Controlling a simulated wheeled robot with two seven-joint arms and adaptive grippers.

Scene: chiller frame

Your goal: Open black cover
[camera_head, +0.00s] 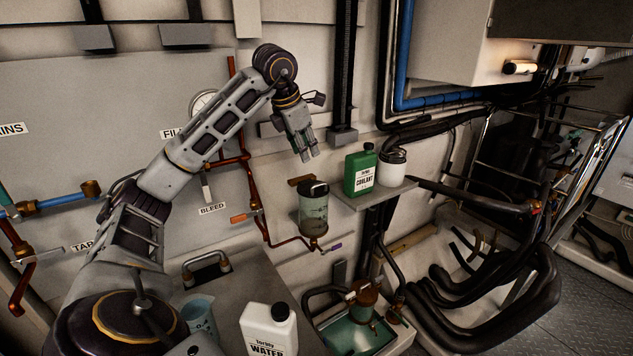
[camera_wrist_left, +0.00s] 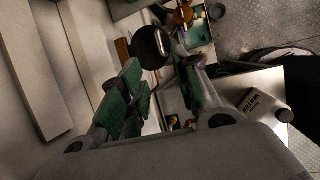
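The black cover (camera_head: 314,188) sits on top of the clear cylindrical container (camera_head: 313,212) mounted on the wall panel, and it looks closed. In the left wrist view the black cover (camera_wrist_left: 150,47) shows as a dark round cap beyond and between the fingertips. My left gripper (camera_head: 307,157) points down, just above and slightly left of the cover, apart from it. Its fingers, with green pads in the left wrist view (camera_wrist_left: 160,80), are spread with nothing between them. My right gripper is not in view.
A small shelf (camera_head: 375,193) right of the container holds a green coolant bottle (camera_head: 361,170) and a white jar (camera_head: 392,168). Copper pipes (camera_head: 255,195) run left of it. A white water bottle (camera_head: 268,330) and a clear jug (camera_head: 199,316) stand below. Black hoses (camera_head: 490,305) fill the right.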

